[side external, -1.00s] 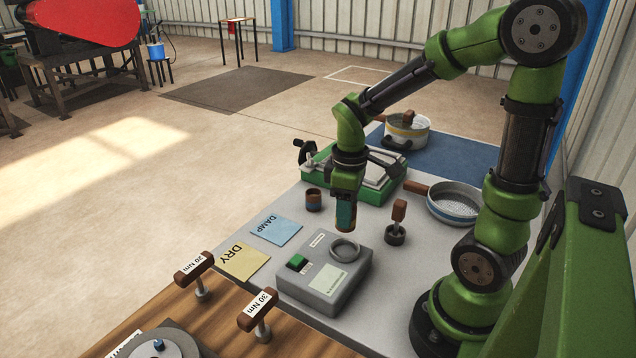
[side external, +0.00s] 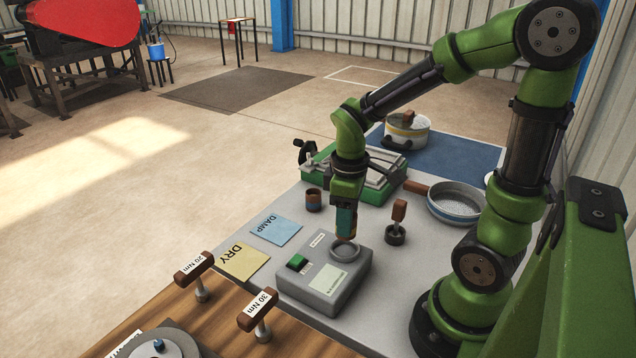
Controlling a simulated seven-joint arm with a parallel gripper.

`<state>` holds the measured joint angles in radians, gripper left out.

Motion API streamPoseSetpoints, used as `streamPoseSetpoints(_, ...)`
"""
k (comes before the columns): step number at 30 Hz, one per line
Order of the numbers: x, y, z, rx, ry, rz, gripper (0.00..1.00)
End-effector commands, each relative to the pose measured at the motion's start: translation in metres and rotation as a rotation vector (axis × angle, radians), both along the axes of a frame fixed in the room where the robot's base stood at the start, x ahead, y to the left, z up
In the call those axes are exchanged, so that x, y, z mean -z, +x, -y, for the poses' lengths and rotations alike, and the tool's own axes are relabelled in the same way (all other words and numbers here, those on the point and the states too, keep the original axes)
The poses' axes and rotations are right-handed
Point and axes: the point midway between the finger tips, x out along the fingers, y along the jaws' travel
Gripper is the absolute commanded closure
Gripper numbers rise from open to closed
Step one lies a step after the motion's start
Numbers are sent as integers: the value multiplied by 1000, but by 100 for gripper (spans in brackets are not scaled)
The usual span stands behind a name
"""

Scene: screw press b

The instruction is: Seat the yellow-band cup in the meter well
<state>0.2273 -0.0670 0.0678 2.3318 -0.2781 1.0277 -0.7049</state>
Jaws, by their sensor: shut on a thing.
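The grey meter (side external: 318,299) sits on the light bench top, with a green button and a pale label. Its round, raised-rim well (side external: 345,251) is at the meter's back right. My gripper (side external: 346,226) points down just above the well and is shut on the yellow-band cup (side external: 347,239). Only a small brown part of the cup shows at the jaw tips, and its band cannot be made out. The cup's lower end is close above or at the well's far rim; I cannot tell whether it touches.
A brown cup with a blue band (side external: 313,200) stands behind the meter. A wooden-handled tamper (side external: 397,222) stands to the right, near a round sieve (side external: 455,202). DAMP (side external: 275,229) and DRY (side external: 240,261) cards lie left. A green vise-like press (side external: 325,180) is behind.

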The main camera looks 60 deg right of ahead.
Motion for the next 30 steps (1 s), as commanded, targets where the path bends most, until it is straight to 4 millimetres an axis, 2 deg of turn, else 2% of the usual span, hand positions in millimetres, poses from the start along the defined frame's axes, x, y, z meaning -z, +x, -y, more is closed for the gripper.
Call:
streamPoseSetpoints(10,1,0,0,1,1,0,88)
streamPoseSetpoints(30,25,0,0,0,1,-1,88)
